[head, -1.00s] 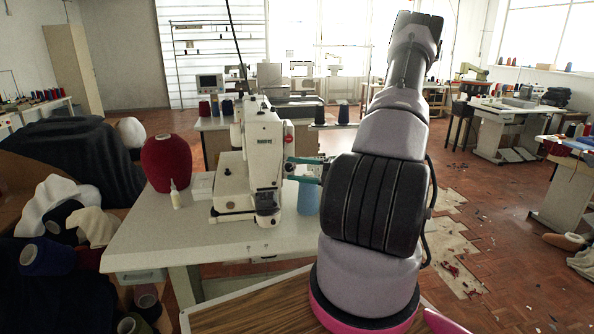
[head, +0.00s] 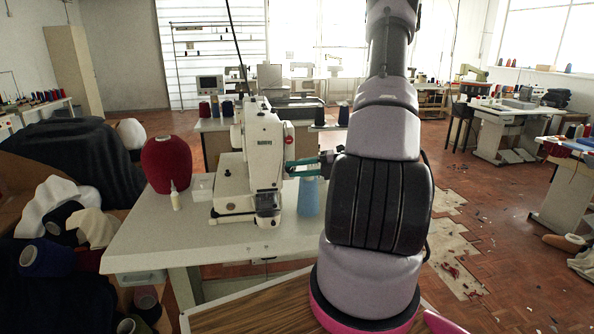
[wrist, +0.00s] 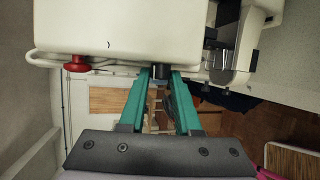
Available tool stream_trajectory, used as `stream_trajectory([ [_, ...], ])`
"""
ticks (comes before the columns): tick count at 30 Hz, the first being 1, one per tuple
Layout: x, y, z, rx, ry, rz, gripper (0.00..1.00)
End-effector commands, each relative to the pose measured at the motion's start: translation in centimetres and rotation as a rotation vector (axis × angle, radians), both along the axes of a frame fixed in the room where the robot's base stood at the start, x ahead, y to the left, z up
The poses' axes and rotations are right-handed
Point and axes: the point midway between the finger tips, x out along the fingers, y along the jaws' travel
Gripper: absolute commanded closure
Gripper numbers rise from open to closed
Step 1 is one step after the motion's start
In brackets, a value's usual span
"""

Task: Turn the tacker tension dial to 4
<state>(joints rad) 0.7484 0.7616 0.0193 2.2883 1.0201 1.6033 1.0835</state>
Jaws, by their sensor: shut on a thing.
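The white tacker (head: 263,150) stands on the pale table in the head view, and its side fills the top of the wrist view (wrist: 120,30). A small dark dial (wrist: 160,72) sticks out from its lower edge in the wrist view. My gripper (wrist: 160,76) has teal fingers, with their tips closed on the dial's two sides. In the head view my gripper (head: 289,168) reaches the tacker's right side from the right. The dial's numbers and pointer cannot be read, and the dial is hidden in the head view.
A red knob (wrist: 76,64) sits left of the dial. A blue thread cone (head: 309,197) stands just below my fingers. A red thread cone (head: 170,163) and a small bottle (head: 175,196) stand left of the tacker on the table (head: 150,240).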

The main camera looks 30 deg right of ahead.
Motion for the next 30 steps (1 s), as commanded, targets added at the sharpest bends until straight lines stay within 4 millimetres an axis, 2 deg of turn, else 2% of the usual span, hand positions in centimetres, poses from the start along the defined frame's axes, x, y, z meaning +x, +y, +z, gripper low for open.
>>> stream_trajectory([
  [5, -0.1, 0.0, -0.1, 0.0, 0.001, 0.0, 1.0],
  [6, -0.1, -0.1, -0.1, 0.0, 0.001, 0.0, 0.57],
  [7, -0.1, -0.1, -0.1, 0.0, 0.001, 0.0, 0.45],
  [8, -0.1, -0.1, -0.1, 0.001, 0.001, 0.0, 0.38],
  [20, -0.4, -0.6, 0.1, 0.001, 0.0, -0.002, 0.38],
  [30, -4.2, -5.4, 1.5, -0.001, -0.001, -0.005, 0.38],
])
